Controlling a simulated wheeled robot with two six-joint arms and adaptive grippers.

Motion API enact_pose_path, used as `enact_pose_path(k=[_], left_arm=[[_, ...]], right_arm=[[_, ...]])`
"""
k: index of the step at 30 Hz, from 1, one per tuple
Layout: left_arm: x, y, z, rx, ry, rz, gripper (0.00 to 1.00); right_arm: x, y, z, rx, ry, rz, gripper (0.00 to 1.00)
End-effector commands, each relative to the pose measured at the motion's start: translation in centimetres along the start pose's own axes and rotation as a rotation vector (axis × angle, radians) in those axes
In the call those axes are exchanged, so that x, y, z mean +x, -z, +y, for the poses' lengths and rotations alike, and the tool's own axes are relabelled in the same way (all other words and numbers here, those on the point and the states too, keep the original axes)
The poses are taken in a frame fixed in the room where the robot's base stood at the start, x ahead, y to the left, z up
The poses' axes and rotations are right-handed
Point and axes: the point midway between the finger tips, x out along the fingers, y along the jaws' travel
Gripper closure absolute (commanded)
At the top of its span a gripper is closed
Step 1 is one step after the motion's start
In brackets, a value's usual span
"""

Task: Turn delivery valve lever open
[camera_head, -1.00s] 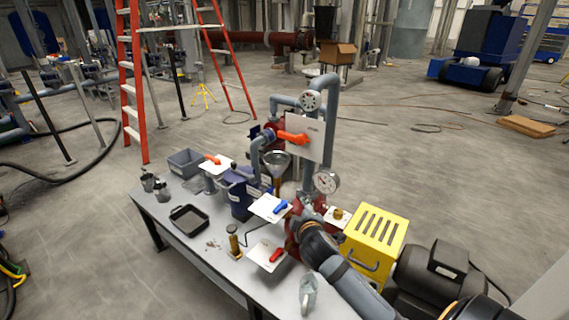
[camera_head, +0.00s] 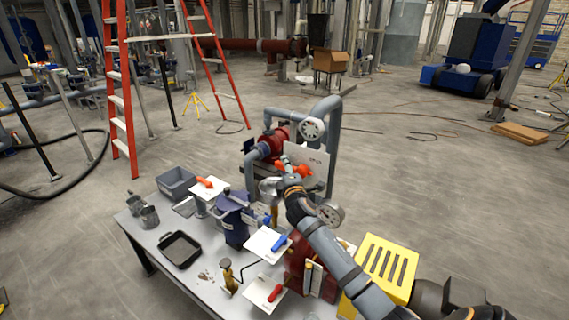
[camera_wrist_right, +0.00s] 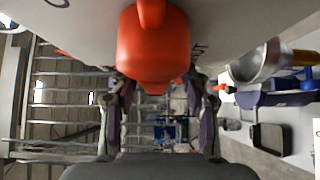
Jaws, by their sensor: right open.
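The orange lever (camera_head: 303,171) is on the upright white plate (camera_head: 318,160) of the pipework above the bench. In the right wrist view the orange lever (camera_wrist_right: 152,45) fills the top middle, large and close. My right gripper (camera_head: 287,163) is at the lever's left part in the head view and partly covers it. In the right wrist view my right gripper (camera_wrist_right: 158,90) is open, with one finger on each side of the lever's lower end. I cannot tell whether the fingers touch it. My left gripper is not in view.
Smaller levers stand lower on the bench: an orange one (camera_head: 205,182), a blue one (camera_head: 280,241) and a red one (camera_head: 274,292). A yellow slotted box (camera_head: 385,266) stands at the right.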

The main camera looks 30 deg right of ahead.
Motion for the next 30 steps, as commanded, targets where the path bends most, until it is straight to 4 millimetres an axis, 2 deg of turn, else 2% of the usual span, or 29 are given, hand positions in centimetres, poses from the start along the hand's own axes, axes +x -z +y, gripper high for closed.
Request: enact_pose_path(k=[2, 5, 12, 17, 22, 26, 30], left_arm=[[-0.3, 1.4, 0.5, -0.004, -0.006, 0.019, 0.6], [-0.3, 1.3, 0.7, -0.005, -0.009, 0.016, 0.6], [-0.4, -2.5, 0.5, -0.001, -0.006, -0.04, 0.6], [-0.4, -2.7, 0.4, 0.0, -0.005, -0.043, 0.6], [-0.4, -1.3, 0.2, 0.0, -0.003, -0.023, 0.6], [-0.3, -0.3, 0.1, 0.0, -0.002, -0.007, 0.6], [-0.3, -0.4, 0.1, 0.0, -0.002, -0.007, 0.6]], right_arm=[[0.7, 0.0, 0.1, 0.001, 0.0, 0.0, 0.53], [1.1, 0.0, 0.0, 0.001, 0.0, 0.0, 0.53], [1.2, 0.0, -0.1, 0.001, 0.001, 0.001, 0.54], [1.2, 0.0, -0.1, 0.001, 0.001, 0.001, 0.76], [1.2, 0.0, -0.1, 0.001, 0.001, 0.001, 0.99], [1.2, 0.0, -0.1, 0.001, 0.002, 0.001, 1.0], [1.1, 0.0, -0.2, 0.002, 0.002, 0.001, 1.0]])
